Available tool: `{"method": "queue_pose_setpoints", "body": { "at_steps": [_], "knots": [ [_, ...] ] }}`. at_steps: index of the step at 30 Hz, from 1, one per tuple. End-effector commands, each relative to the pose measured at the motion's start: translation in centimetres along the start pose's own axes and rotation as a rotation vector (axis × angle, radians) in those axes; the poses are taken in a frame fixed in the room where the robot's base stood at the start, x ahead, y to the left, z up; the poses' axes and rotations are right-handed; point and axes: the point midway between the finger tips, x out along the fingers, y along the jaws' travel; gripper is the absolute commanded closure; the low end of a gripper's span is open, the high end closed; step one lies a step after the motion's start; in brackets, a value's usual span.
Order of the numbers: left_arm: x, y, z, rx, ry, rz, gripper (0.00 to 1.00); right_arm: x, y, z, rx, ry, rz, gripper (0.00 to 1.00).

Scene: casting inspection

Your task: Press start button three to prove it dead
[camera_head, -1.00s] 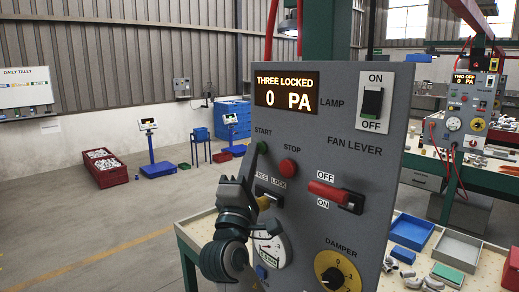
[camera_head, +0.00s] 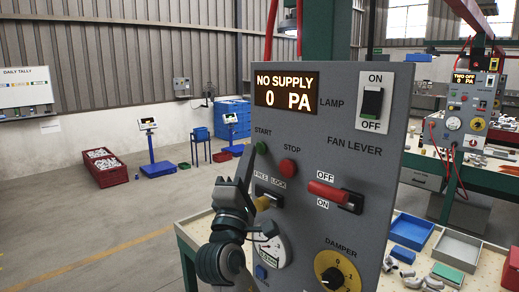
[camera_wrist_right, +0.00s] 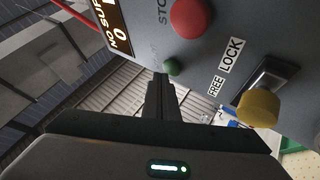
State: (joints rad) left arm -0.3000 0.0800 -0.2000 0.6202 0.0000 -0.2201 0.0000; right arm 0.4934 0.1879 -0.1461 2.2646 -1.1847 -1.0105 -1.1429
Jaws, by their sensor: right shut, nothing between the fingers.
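The grey control panel (camera_head: 400,110) fills the right half of the head view. Its display (camera_head: 286,90) reads NO SUPPLY, 0 PA. The green start button (camera_head: 261,147) sits under the START label and also shows in the right wrist view (camera_wrist_right: 171,66). My right gripper (camera_head: 249,155) is shut and empty, its fingertips just left of the button. In the wrist view its fingers (camera_wrist_right: 160,85) point up close to the button; I cannot tell whether they touch. My left gripper is not in view.
The red stop button (camera_head: 289,168), yellow lock knob (camera_head: 263,203), red fan lever (camera_head: 327,190) and yellow damper dial (camera_head: 331,274) crowd the panel near my right gripper. Bins (camera_head: 411,232) and metal castings lie on the table at right. A second panel (camera_head: 470,115) stands behind.

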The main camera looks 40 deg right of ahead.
Motion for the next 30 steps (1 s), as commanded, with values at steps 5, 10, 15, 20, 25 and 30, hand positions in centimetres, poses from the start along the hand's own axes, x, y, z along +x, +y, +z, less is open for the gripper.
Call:
{"method": "queue_pose_setpoints", "body": {
  "at_steps": [5,10,15,20,25,30],
  "knots": [
    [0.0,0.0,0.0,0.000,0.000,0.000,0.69,-0.3,0.2,-0.2,0.000,0.000,0.000,1.00],
    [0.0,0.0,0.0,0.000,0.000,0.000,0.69,-0.3,0.2,-0.2,0.000,0.000,0.000,1.00],
    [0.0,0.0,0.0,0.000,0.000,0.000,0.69,-0.4,0.3,-0.2,0.001,0.000,0.000,1.00],
    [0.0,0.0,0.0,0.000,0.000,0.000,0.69,-0.9,0.6,-0.7,0.003,0.001,-0.001,1.00],
    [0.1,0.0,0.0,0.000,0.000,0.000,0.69,-1.9,1.4,-1.4,0.002,0.001,0.000,1.00],
    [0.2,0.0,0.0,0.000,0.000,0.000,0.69,-2.9,2.0,-2.1,0.002,0.001,0.000,1.00]
  ]
}}
